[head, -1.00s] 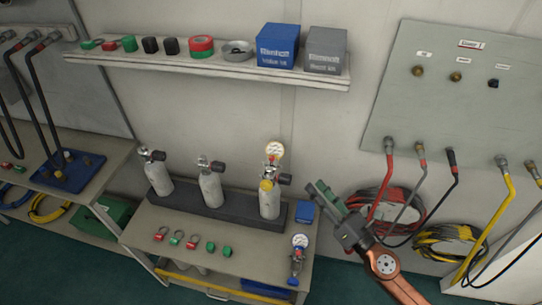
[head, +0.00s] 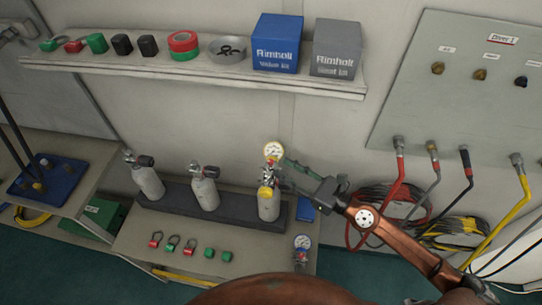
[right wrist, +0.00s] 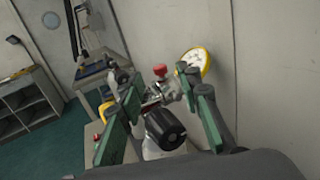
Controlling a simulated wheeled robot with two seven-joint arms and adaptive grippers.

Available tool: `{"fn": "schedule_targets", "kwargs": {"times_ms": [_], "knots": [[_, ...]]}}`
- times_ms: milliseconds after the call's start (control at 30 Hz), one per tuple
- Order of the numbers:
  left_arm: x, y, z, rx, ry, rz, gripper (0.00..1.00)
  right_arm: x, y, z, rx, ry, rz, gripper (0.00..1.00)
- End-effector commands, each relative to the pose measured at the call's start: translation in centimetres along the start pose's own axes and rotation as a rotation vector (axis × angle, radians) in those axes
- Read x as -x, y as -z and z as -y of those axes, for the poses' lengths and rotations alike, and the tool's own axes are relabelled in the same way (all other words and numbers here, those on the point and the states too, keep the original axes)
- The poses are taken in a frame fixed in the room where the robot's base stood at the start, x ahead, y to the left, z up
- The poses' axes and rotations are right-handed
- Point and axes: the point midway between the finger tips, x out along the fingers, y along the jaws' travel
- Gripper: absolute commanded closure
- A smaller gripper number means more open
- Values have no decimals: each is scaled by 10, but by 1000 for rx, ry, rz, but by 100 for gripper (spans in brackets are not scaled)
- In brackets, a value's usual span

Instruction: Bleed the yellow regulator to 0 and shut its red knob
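The yellow regulator (head: 266,190) sits on top of the rightmost grey cylinder (head: 268,207). Its yellow-rimmed gauge (head: 274,151) stands above it and also shows in the right wrist view (right wrist: 195,64); the needle is too small to read. In the right wrist view, a red knob (right wrist: 160,70) shows beyond the black valve knob (right wrist: 165,128); another red knob (right wrist: 98,138) is by the left finger. My right gripper (head: 288,177) is open, with its green fingers on either side of the valve area; contact cannot be told. My left gripper is not in view.
Two more cylinders (head: 148,183) (head: 205,194) stand in the dark rack (head: 237,208). Small red and green parts lie on the bench (head: 140,238) in front. A blue box and another gauge (head: 302,241) are at its right. A shelf (head: 200,72) runs above; hoses hang at right.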

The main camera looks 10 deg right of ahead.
Motion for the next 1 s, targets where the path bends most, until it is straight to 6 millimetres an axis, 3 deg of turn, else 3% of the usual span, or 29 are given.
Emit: {"fn": "schedule_targets", "kwargs": {"times_ms": [200,400,767,1000], "knots": [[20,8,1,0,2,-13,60,-35,-7,-1,3,-3,5,68],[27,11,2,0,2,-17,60,-55,-4,0,0,0,4,68],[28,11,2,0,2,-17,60,-59,-1,0,0,2,2,69],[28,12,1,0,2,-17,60,-59,-1,0,0,2,2,85]]}}
